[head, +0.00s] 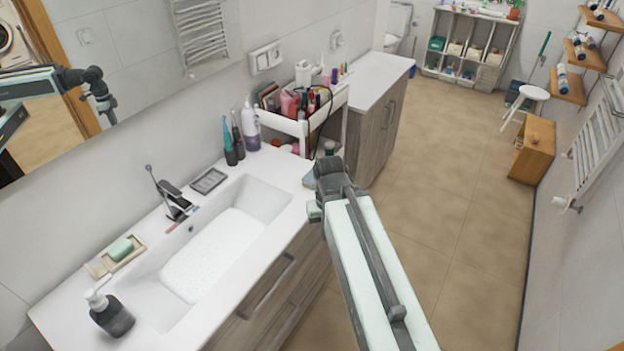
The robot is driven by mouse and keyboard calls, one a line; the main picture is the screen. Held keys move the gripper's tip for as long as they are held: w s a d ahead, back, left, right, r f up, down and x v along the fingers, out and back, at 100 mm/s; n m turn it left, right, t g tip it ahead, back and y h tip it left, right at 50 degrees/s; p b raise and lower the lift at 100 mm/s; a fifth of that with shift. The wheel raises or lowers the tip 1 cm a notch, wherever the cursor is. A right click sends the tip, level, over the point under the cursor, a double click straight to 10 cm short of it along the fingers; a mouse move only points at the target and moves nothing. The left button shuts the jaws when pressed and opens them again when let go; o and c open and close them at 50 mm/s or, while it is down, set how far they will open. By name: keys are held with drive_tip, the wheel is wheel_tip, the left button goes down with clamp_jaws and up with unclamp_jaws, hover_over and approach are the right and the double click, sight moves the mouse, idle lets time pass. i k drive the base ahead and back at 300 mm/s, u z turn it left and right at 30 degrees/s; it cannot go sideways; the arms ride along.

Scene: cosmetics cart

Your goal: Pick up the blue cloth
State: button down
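A small, flat, bluish thing (308,180) lies at the right end of the white washbasin counter, partly hidden by my arm. It may be the blue cloth, but it is too small and covered to be sure. The end of my arm, with my gripper (328,172), is over the counter's right edge, right beside this thing in the picture. My arm reaches there from the lower right. The fingers cannot be made out, so neither their opening nor anything between them shows.
The counter (285,165) holds a sink (215,255), faucet (175,200), soap dish (115,255), dark pump bottle (112,318) and several bottles at the back. A white cart (297,127) full of cosmetics stands just beyond. Tiled floor (450,180) is clear to the right.

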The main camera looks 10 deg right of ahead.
sight(308, 181)
drive_tip(key=z, duration=0.05)
drive_tip(key=k, duration=0.5)
drive_tip(key=z, duration=0.75)
drive_tip(key=i, duration=1.25)
drive_tip(key=u, duration=3.95)
